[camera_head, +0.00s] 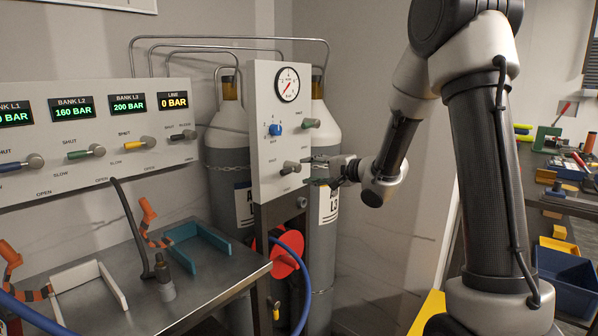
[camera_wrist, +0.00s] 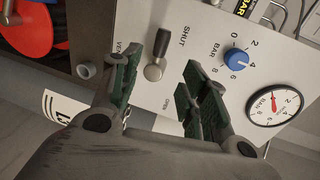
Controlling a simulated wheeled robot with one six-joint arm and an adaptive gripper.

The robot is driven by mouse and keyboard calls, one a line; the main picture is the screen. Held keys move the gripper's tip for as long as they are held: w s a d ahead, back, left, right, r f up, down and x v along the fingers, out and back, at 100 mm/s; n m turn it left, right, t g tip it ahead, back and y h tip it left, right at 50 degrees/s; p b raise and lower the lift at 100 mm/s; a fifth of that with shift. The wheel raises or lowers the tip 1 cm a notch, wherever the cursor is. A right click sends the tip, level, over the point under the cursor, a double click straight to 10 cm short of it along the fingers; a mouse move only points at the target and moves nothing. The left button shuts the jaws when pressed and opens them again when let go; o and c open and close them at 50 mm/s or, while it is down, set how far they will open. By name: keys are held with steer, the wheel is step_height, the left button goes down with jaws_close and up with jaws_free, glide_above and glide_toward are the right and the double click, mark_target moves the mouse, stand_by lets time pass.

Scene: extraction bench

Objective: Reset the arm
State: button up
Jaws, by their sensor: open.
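My gripper (camera_head: 322,172) is open in front of the lower part of a pale control panel (camera_head: 265,95). In the wrist view its two green-padded fingers (camera_wrist: 158,88) stand apart, with a small lever valve (camera_wrist: 156,64) showing between them. The lever has a dark handle and a metal knob, with "SHUT" and "OPEN" printed beside it. I cannot tell whether either finger touches it. In the head view the lever (camera_head: 290,167) is just left of the fingertips. My arm reaches in from the right.
The panel carries a blue knob (camera_head: 275,129), a round gauge (camera_head: 288,84) and another lever (camera_head: 309,123). Gas cylinders (camera_head: 326,135) stand behind it. A red hose reel (camera_head: 284,262) hangs below. A metal bench (camera_head: 205,285) is left; a cluttered workbench with a blue bin (camera_head: 566,280) is right.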

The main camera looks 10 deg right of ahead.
steer(key=shift+v, duration=1.2)
